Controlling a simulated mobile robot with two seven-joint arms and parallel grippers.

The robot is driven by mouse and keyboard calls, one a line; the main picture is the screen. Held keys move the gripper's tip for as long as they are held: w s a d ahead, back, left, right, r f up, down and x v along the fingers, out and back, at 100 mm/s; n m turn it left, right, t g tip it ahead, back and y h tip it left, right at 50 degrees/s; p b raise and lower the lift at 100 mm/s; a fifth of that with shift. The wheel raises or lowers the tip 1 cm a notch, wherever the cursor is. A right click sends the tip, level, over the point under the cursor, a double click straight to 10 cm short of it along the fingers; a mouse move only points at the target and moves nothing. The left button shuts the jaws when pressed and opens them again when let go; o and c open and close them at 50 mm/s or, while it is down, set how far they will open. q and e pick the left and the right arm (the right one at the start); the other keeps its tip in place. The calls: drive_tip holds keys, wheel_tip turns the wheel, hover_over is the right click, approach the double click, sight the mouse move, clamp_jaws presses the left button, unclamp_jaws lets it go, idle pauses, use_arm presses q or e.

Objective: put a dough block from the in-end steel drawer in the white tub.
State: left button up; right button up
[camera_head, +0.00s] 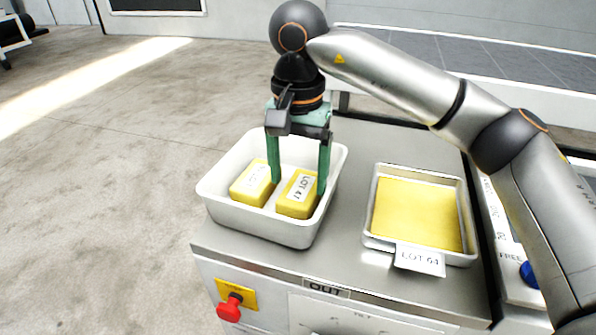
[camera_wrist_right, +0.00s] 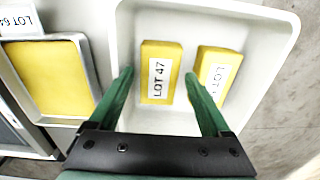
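The white tub (camera_head: 222,205) stands on the grey machine top, and two yellow dough blocks lie in it. One block (camera_head: 298,196) has a label that looks like LOT 47 in the right wrist view (camera_wrist_right: 160,95). The other block (camera_head: 250,184) lies to its left in the head view, its label partly hidden. My right gripper (camera_head: 299,187) reaches down into the tub. Its green fingers stand apart on either side of the LOT 47 block, with small gaps visible in the wrist view. My left gripper and the in-end steel drawer are not in view.
A metal tray (camera_head: 467,212) holding a flat yellow sheet, tagged LOT 64 (camera_head: 420,259), stands to the right of the tub. A red stop knob (camera_head: 229,308) and an OUT label (camera_head: 327,288) are on the machine's front. Open floor lies to the left.

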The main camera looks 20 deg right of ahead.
drive_tip(key=shift+o, duration=1.2)
use_arm(q)
drive_tip(key=shift+s+f, duration=0.2)
drive_tip(key=shift+s, duration=0.1)
drive_tip(key=shift+a, duration=0.1)
drive_tip(key=shift+s+a+r+p, duration=0.3)
drive_tip(key=shift+a+r+p, duration=0.45)
drive_tip(key=shift+p, duration=0.5)
use_arm(e)
wheel_tip(320, 180, up, 13)
drive_tip(key=shift+f, duration=0.2)
